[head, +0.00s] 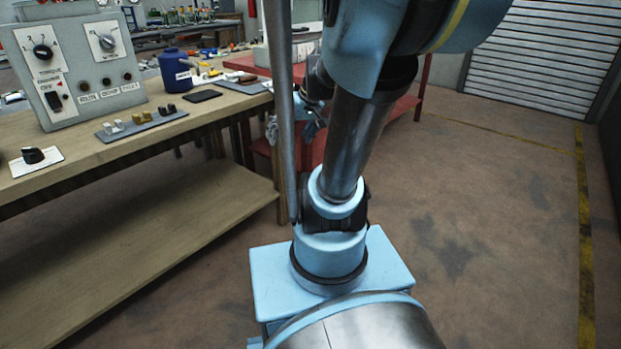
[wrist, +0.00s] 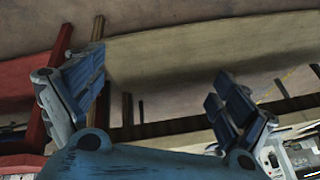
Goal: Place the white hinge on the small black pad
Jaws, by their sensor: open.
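Small pale white pieces (head: 113,127), likely the white hinge, sit at the left end of a grey tray (head: 153,124) on the wooden bench in the head view. They are too small to make out in detail. The small black pad (head: 202,96) lies flat on the bench, behind and right of the tray, with nothing on it. My gripper (wrist: 160,97) is open and empty in the wrist view, its two fingers wide apart. In the head view it is mostly hidden behind my arm, off the bench's right end. Neither hinge nor pad can be made out in the wrist view.
Gold and dark pieces (head: 155,113) share the tray. A grey control box (head: 77,72) stands behind it, with a blue container (head: 176,70) to the right. A black knob on a white plate (head: 35,156) is at left. A red table (head: 398,108) stands beyond; the right floor is clear.

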